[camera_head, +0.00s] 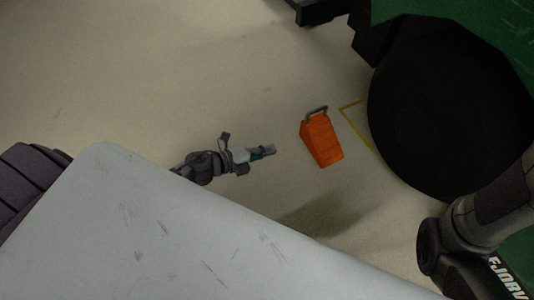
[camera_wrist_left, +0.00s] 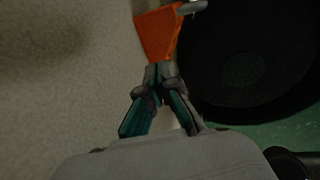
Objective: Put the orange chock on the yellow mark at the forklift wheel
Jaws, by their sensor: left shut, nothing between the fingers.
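The orange chock (camera_head: 321,140) with a grey handle rests on the floor, left of the black forklift wheel (camera_head: 437,110). The yellow mark (camera_head: 357,128) is an angled line on the floor between the chock and the wheel. My left gripper (camera_head: 272,150) is shut and empty, to the left of the chock with a gap between them in the head view. In the left wrist view the gripper (camera_wrist_left: 158,68) points toward the chock (camera_wrist_left: 158,35), and the wheel (camera_wrist_left: 245,65) is at the right. My right gripper does not show.
The green forklift body (camera_head: 480,15) rises behind and above the wheel. A dark fork-like part (camera_head: 318,10) sits at the top. A large grey scuffed surface (camera_head: 150,230) fills the lower left. The pale floor (camera_head: 180,70) left of the chock is clear.

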